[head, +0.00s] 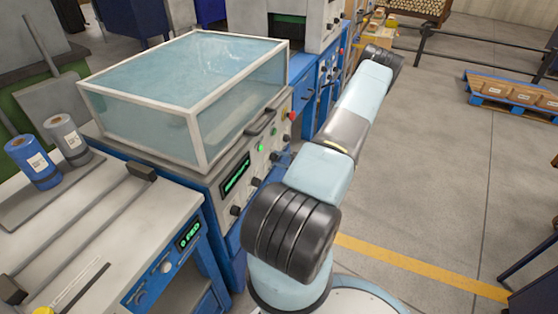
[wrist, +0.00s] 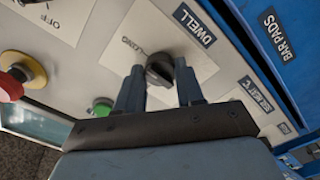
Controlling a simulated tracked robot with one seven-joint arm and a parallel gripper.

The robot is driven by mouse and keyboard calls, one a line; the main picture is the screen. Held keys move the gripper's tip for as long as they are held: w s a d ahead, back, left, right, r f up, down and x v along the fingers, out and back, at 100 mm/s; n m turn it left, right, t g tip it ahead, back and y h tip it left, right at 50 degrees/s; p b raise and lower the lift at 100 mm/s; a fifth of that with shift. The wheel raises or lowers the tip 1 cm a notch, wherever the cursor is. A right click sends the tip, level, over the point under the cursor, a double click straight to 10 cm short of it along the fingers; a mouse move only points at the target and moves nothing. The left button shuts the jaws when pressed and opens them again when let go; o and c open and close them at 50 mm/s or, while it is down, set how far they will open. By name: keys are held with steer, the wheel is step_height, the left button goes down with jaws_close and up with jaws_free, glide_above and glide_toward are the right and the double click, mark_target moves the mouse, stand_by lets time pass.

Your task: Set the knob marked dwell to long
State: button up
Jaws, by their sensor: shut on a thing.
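The dwell knob (wrist: 160,69) is black with a lighter pointer line and sits on a pale panel in the wrist view. A dark plate reading DWELL (wrist: 195,25) is beside it. Small print that seems to read LONG (wrist: 127,45) is at the knob's left; the exact pointer setting is hard to tell. My gripper (wrist: 160,88) has one finger on each side of the knob and is shut on it. In the head view my arm reaches toward the far machines, and the gripper and this knob do not show clearly.
Near the knob are a green button (wrist: 102,106), a red stop button (wrist: 14,80) on yellow, and a plate for a set temperature (wrist: 258,93). A blue front labelled BAR PADS (wrist: 277,33) adjoins the panel. Open floor (head: 430,165) lies right of my arm.

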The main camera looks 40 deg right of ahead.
steer(key=o, duration=0.7)
steer(key=shift+s+a+f, duration=0.1)
steer(key=shift+f, duration=0.1)
steer(key=o, duration=0.3)
steer(key=shift+r, duration=0.1)
steer(key=shift+o, duration=0.2)
steer(key=v, duration=1.3)
steer(key=shift+s+d, duration=0.25)
steer(key=shift+s, duration=0.05)
steer(key=shift+s, duration=0.1)
